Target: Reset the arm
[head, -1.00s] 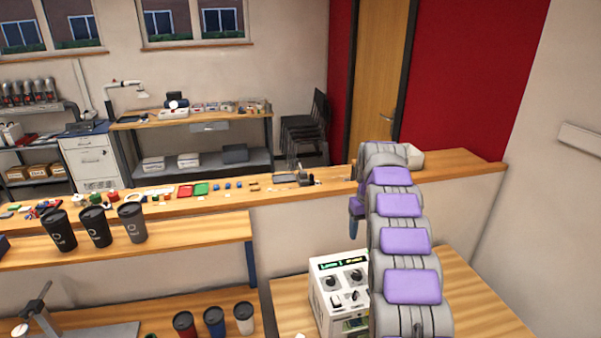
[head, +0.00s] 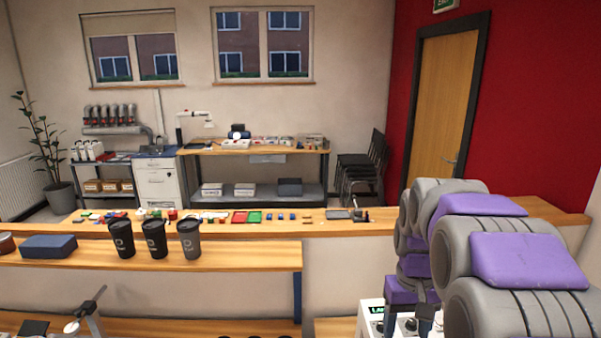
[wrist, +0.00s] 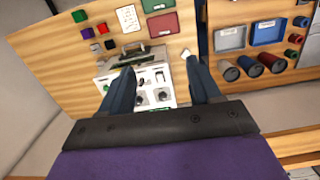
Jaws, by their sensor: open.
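My gripper (wrist: 159,68) is open in the wrist view, its two dark blue fingers spread apart with nothing held between them. A white laser marker (wrist: 150,93) with dark knobs lies beyond and between the fingers. I cannot tell how far it is from them. In the head view, my arm, grey with purple pads, is folded at the lower right. It hides most of the white marker (head: 372,312), and a bit of its green display shows. Dark finger parts of my gripper (head: 425,318) show in front of it.
A wooden counter (head: 340,230) with small coloured parts runs across the head view. Several dark cups, including one cup (head: 154,238), and a blue box (head: 48,246) stand on a nearer shelf. The wrist view shows a red tray (wrist: 163,24) and a blue tray (wrist: 268,31).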

